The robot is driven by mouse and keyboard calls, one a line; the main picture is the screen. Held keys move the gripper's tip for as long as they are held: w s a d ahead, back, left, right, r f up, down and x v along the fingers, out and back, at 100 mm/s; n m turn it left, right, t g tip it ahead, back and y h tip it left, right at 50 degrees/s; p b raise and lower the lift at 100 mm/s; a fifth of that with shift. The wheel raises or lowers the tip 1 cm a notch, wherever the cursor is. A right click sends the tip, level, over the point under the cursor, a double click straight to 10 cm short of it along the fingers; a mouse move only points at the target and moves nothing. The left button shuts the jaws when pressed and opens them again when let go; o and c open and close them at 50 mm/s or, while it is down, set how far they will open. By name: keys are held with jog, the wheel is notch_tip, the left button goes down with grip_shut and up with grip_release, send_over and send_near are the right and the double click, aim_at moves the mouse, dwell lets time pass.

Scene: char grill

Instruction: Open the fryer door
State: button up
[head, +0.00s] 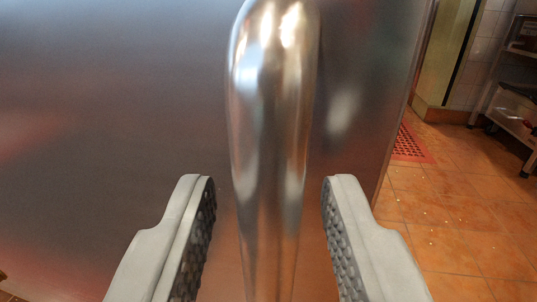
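The fryer door (120,110) is a flat brushed-metal panel that fills most of the head view. A shiny upright bar handle (268,130) stands out from it near the middle, with its rounded top at the upper edge of the picture. My gripper (267,185) is open, with one grey padded finger on each side of the handle. Gaps show between both fingers and the bar, so neither appears to touch it. The lower end of the handle is out of view.
The panel's right edge (405,115) shows right of the handle. Beyond it lies an orange tiled floor (460,220) with a red perforated mat (410,146). A metal shelf rack (520,95) stands at the far right.

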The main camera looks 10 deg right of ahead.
jog(key=shift+w, duration=0.35)
jog(key=shift+c, duration=0.3)
grip_shut()
